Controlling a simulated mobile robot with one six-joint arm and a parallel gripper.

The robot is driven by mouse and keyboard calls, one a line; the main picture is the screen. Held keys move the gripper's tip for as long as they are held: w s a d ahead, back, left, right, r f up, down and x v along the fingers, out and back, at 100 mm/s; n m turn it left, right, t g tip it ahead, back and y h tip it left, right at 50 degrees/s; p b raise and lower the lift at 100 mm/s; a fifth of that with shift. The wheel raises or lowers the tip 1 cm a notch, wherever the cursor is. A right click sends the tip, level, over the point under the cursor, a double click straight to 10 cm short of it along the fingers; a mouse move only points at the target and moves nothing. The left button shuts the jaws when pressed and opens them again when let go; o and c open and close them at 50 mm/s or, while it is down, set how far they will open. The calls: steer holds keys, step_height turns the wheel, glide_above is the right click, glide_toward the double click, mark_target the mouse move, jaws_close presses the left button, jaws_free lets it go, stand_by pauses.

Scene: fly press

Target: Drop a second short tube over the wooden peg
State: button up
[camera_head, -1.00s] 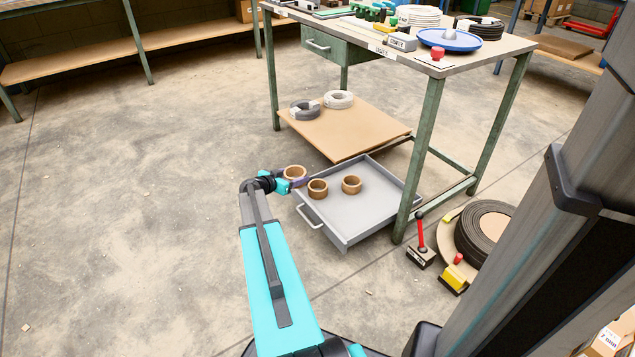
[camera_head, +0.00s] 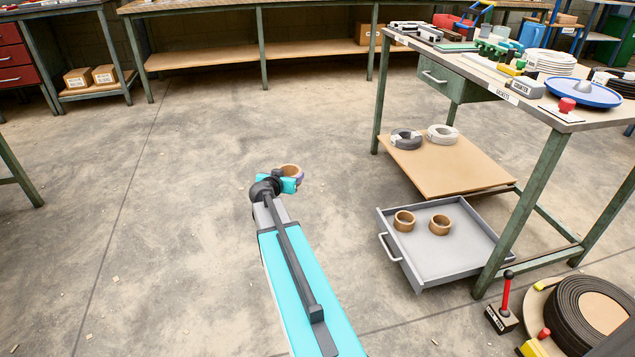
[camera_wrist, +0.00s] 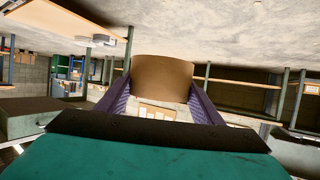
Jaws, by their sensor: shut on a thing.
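My gripper (camera_head: 294,181) is shut on a short brown tube (camera_head: 290,169), held in the air over open floor, left of the low grey drawer (camera_head: 462,270). In the wrist view the held tube (camera_wrist: 162,78) sits between the two purple fingers, and its curved side faces the camera. Two more short brown tubes stand apart in the drawer, a left tube (camera_head: 404,224) and a right tube (camera_head: 440,226). I cannot make out a wooden peg in either view.
A green-legged workbench (camera_head: 540,195) stands at the right, with a loaded top and a brown lower shelf (camera_head: 450,172) holding two coils. Floor at left is clear.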

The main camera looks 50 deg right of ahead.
steer(key=w+a+r+n+t+y, duration=0.2)
steer(key=w+a+r, duration=0.15)
steer(key=a, duration=0.55)
steer(key=w+a+r+n+t+y, duration=0.25)
steer(key=a+r, duration=0.25)
steer(key=a, duration=0.3)
steer(key=w+a+r+n+t+y, duration=0.15)
steer(key=w+a+r, duration=0.25)
steer(key=a, duration=0.5)
steer(key=a+r+n+y, duration=0.3)
steer(key=a+r, duration=0.2)
steer(key=a, duration=0.6)
steer(key=a+r+n+t+y, duration=0.1)
steer(key=a+r, duration=0.4)
steer(key=a, duration=0.6)
steer(key=shift+a+r+n+y, duration=0.15)
steer(key=shift+a+n+y, duration=0.1)
steer(key=shift+n+y, duration=0.75)
steer(key=shift+s, duration=0.2)
